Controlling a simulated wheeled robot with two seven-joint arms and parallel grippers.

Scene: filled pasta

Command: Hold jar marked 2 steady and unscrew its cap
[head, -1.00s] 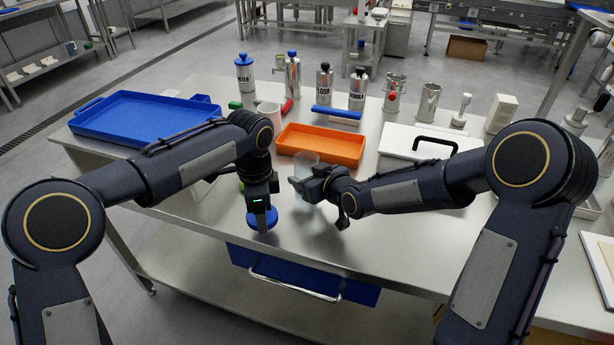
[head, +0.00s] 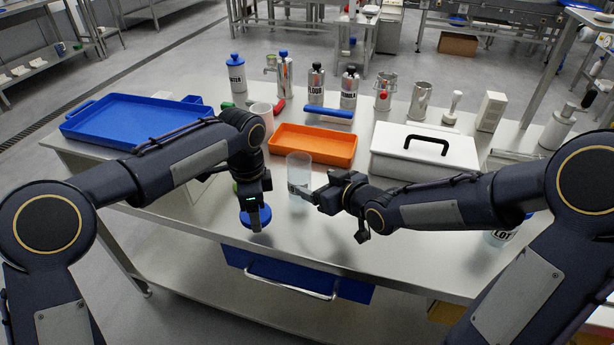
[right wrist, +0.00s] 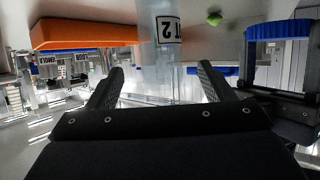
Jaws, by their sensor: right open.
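The jar marked 2 (head: 299,168) is clear, uncapped and upright on the table. Its label, reading "T 2", shows upside down in the right wrist view (right wrist: 160,40). My right gripper (head: 303,190) is open at the jar's right side; in its wrist view the jar stands between and beyond the two spread fingertips, with gaps beside it. The blue cap (head: 258,218) is off the jar, held under my left gripper (head: 254,207), left of and nearer than the jar. The cap also shows in the right wrist view (right wrist: 279,29).
An orange tray (head: 315,162) lies behind the jar, a blue tray (head: 135,118) back left, a white box with black handle (head: 400,165) to the right. A second labelled jar (head: 503,237) is partly hidden by my right arm. Several bottles line the back. The front table strip is mostly clear.

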